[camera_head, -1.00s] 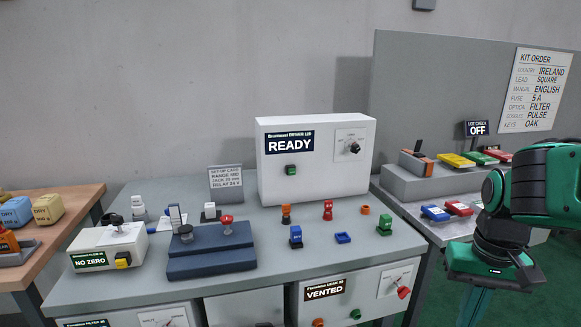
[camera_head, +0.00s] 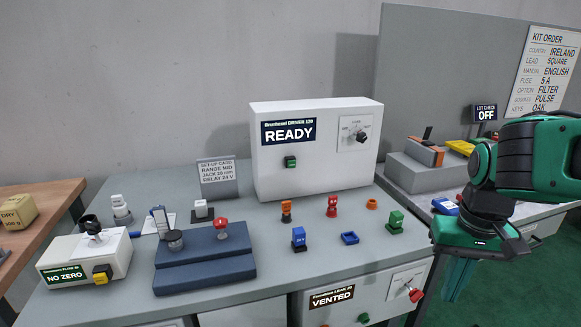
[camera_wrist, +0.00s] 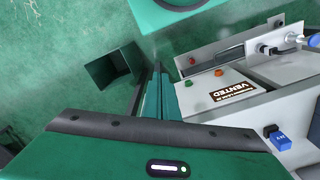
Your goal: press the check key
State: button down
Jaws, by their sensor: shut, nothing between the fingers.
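No key in view is legibly marked as the check key. The READY unit (camera_head: 347,176) at the back of the bench has a green button (camera_head: 290,162) and a knob (camera_head: 361,137). The NO ZERO unit (camera_head: 63,256) at the left front has a yellow key (camera_head: 102,273). The LOT CHECK sign (camera_head: 486,113) at the right reads OFF. My gripper (camera_head: 455,288) points down right of the bench's front corner, apart from every button, shut and empty. Its closed fingers (camera_wrist: 161,98) also show in the wrist view.
The VENTED unit (camera_head: 337,299) sits below the bench top, with a red knob and small buttons. Loose coloured parts, including a blue connector (camera_head: 299,238), stand on the bench right of a dark blue stepped block (camera_head: 205,275). A dark open bin (camera_wrist: 113,67) stands on the green floor.

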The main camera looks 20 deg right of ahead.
aim_at(292, 164)
jog(key=w+n+t+h, duration=0.1)
jog(key=w+n, duration=0.2)
jog(key=w, duration=0.3)
jog(key=w+a+r+n+t+h, duration=0.1)
jog(key=w+n+h, duration=0.1)
jog(key=w, duration=0.5)
jog(key=w+a+n+t+h, duration=0.1)
jog(key=w+n+h, duration=0.1)
jog(key=w+n, duration=0.2)
jog(key=shift+w+a+r, duration=0.1)
jog(key=shift+w+r, duration=0.05)
jog(key=shift+w, duration=0.7)
jog(key=shift+w+r, duration=0.15)
jog(key=shift+w, duration=0.7)
jog(key=w+a+r+n+t, duration=0.2)
jog(key=w+a+n+t, duration=0.1)
jog(key=w+a, duration=0.3)
jog(key=w+a+r+n+t+h, duration=0.1)
jog(key=w+a+r+n+t, duration=0.2)
jog(key=w+a+n, duration=0.3)
jog(key=a, duration=0.4)
jog(key=shift+w+a+r+n+t+h, duration=0.15)
jog(key=shift+w+r+n+t+h, duration=0.15)
jog(key=shift+w+r, duration=0.1)
jog(key=shift+w, duration=0.1)
jog(key=w, duration=0.8)
jog(key=shift+w, duration=0.3)
jog(key=shift+w, duration=0.35)
